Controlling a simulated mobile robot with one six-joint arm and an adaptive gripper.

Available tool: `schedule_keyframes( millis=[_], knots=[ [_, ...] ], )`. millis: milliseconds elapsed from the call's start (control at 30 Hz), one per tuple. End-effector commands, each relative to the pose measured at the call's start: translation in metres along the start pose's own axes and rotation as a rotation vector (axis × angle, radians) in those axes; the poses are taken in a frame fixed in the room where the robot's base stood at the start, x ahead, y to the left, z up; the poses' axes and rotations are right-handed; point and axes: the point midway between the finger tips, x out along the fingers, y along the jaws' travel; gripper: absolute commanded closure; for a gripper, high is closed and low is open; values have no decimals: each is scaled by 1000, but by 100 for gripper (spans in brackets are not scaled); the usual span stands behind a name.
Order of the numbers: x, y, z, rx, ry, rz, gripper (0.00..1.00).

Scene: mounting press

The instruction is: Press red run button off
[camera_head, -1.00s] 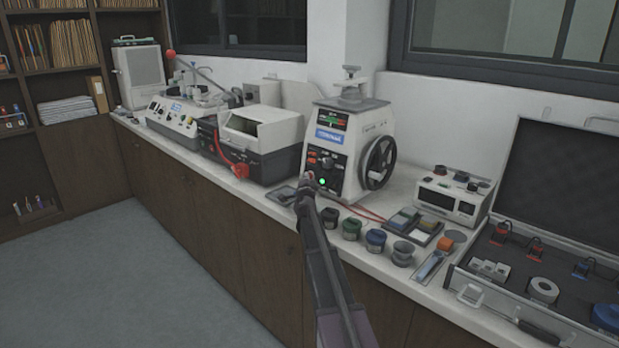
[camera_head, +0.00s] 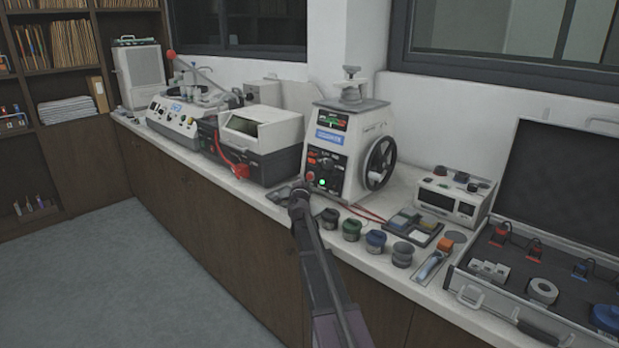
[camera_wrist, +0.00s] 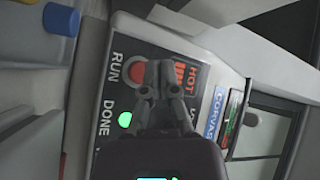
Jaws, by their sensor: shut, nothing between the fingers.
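The mounting press (camera_head: 335,160) is a white machine with a black handwheel on its right side. Its front panel shows in the wrist view, turned on its side. The red run button (camera_wrist: 138,74) sits there beside the label RUN, partly hidden by my gripper's fingers. A green lamp (camera_wrist: 125,119) is lit beside the label DONE; it also shows in the head view (camera_head: 322,182). My gripper (camera_wrist: 150,75) is shut and empty, its fingertips over the red button's edge in the wrist view. I cannot tell whether they touch it. In the head view my gripper (camera_head: 299,192) is low and left of the panel.
Several small jars (camera_head: 351,229) stand along the counter's front edge, right of my arm. A white box machine (camera_head: 262,140) with red cables stands left of the press. An open case (camera_head: 500,305) lies at the far right. The floor at the left is clear.

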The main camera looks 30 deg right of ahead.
Motion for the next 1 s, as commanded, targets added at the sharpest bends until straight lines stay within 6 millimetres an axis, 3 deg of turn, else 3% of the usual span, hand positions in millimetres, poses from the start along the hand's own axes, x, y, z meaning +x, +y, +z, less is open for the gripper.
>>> schedule_keyframes(
  millis=[533, 1000],
  knots=[
    [-27, -19, 18, 1, 0, 0, 100],
    [-29, -21, 21, 0, 0, 1, 100]
  ],
)
